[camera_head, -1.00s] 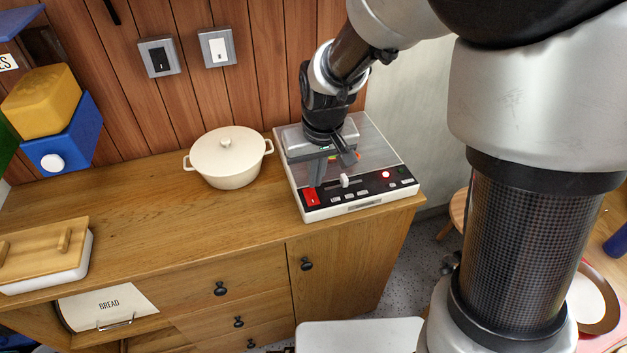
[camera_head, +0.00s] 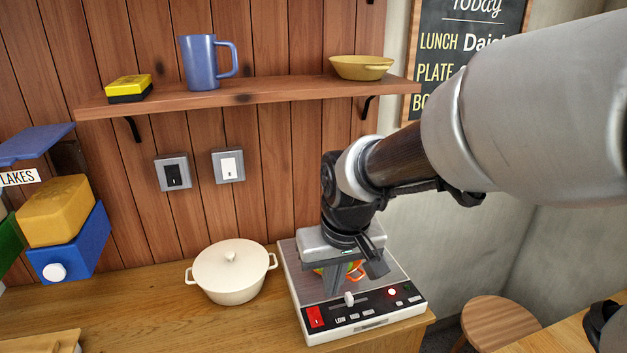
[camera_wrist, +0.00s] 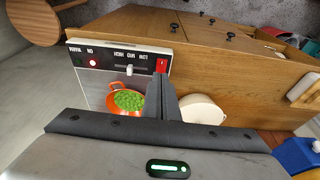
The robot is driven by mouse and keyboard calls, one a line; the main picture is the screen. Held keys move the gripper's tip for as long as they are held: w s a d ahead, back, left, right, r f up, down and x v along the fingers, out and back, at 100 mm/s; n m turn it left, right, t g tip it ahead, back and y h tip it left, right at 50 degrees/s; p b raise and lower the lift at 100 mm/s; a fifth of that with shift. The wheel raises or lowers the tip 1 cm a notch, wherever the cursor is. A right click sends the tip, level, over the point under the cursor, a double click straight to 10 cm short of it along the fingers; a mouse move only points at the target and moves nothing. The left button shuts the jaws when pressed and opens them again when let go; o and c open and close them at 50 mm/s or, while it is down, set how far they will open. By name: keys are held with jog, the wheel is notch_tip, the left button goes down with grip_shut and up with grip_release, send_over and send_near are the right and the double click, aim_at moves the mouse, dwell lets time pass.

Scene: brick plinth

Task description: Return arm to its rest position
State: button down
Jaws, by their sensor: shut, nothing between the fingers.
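My gripper (camera_head: 333,287) is above the appliance with the control panel (camera_head: 366,317), at the right end of the wooden counter. Its fingers point down and are together with nothing between them. In the wrist view the shut fingers (camera_wrist: 163,97) stand in front of the appliance. An orange pan (camera_wrist: 114,104) with green contents (camera_wrist: 129,100) sits on the appliance, beside the fingers in that view. In the head view the pan is mostly hidden behind my gripper. My arm reaches in from the right.
A cream lidded pot (camera_head: 231,273) stands left of the appliance. A wall shelf (camera_head: 250,92) above holds a blue mug (camera_head: 204,62), a yellow-black block (camera_head: 129,88) and a yellow bowl (camera_head: 361,67). Wall switches (camera_head: 228,165) lie behind. A round stool (camera_head: 497,322) is at right.

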jog(key=s+d+r+m+t+p, duration=0.3)
jog(key=s+d+r+p, duration=0.3)
jog(key=s+d+r, duration=0.4)
notch_tip(320, 180, up, 6)
jog(key=s, duration=0.2)
jog(key=shift+s+h+p, duration=0.3)
jog(key=shift+s+h, duration=0.05)
jog(key=shift+h, duration=0.05)
